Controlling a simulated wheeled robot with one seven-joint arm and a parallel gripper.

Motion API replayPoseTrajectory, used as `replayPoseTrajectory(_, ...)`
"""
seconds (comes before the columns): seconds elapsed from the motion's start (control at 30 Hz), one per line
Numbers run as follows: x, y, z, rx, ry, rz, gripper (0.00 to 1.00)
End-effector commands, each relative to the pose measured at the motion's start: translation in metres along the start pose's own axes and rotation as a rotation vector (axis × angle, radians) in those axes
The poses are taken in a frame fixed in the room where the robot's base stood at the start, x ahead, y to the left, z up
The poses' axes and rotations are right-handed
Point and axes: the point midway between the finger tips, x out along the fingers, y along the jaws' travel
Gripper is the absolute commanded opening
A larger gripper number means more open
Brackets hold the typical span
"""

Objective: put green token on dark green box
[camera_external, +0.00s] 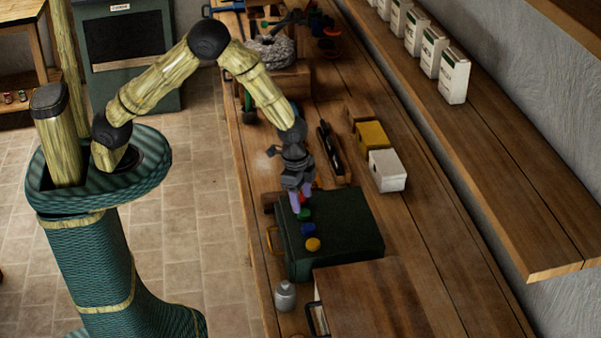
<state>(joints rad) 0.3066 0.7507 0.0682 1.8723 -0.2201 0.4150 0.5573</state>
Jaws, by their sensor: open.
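The dark green box (345,228) lies on the wooden workbench. A row of small round tokens shows along the left side of its top. The green token (304,215) appears to rest there, between a blue token (307,229) and a red token (304,198). A yellow token (313,244) is at the near end of the row. My gripper (300,203) points down over the far left part of the box, with its purple fingers open, close to the red and green tokens. The fingers partly hide the red token. I cannot tell whether they touch any token.
A yellow box (371,135) and a white box (387,171) stand beyond the dark green box. A dark narrow rack (330,153) lies nearby. A small grey bottle (285,296) and a wooden case (385,300) are in front. A shelf (490,170) with white cartons overhangs the right.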

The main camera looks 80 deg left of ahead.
Motion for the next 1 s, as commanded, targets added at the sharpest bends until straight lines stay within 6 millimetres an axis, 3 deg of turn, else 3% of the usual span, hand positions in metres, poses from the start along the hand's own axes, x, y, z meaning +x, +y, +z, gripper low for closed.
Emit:
replayPoseTrajectory(0.3, -0.055, 0.0, 0.0, 0.001, 0.004, -0.002, 0.54)
replayPoseTrajectory(0.5, -0.079, 0.0, 0.0, 0.0, 0.002, -0.001, 0.54)
replayPoseTrajectory(1.0, -0.083, 0.0, 0.0, 0.0, 0.0, -0.001, 0.54)
